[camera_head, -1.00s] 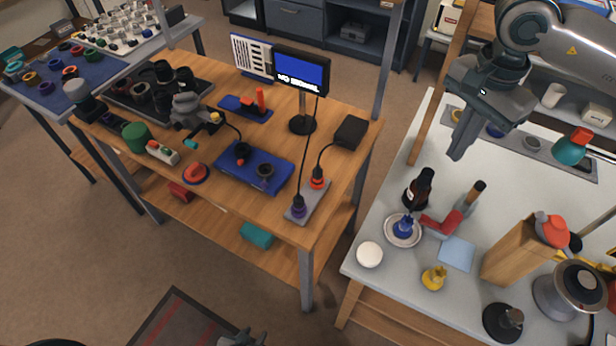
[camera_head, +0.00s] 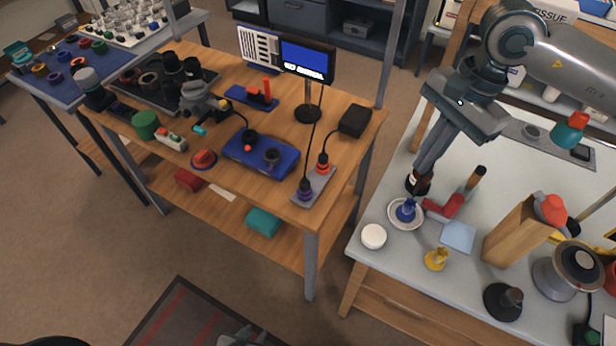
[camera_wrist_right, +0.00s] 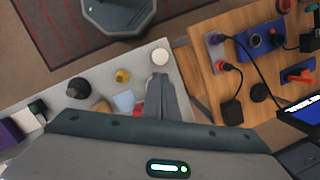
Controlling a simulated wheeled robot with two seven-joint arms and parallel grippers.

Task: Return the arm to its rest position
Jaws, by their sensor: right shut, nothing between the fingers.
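My right arm comes in from the right in the head view. Its gripper (camera_head: 421,170) is shut and empty, its fingers pointing down over the left part of the grey-white table (camera_head: 388,267). The fingertips overlap the dark bottle (camera_head: 417,186) in the picture; I cannot tell whether they touch it. In the right wrist view the closed fingers (camera_wrist_right: 160,84) show near the white round lid (camera_wrist_right: 160,57). A small part of what looks like my left gripper (camera_head: 246,338) shows at the bottom edge; its fingers are not clear.
Near the right gripper are a saucer with a blue piece (camera_head: 406,211), a red-handled tool (camera_head: 445,207), a wooden block (camera_head: 513,232) and a blue sheet (camera_head: 458,236). A wooden bench (camera_head: 262,189) with a monitor (camera_head: 307,60) stands left, across a floor gap.

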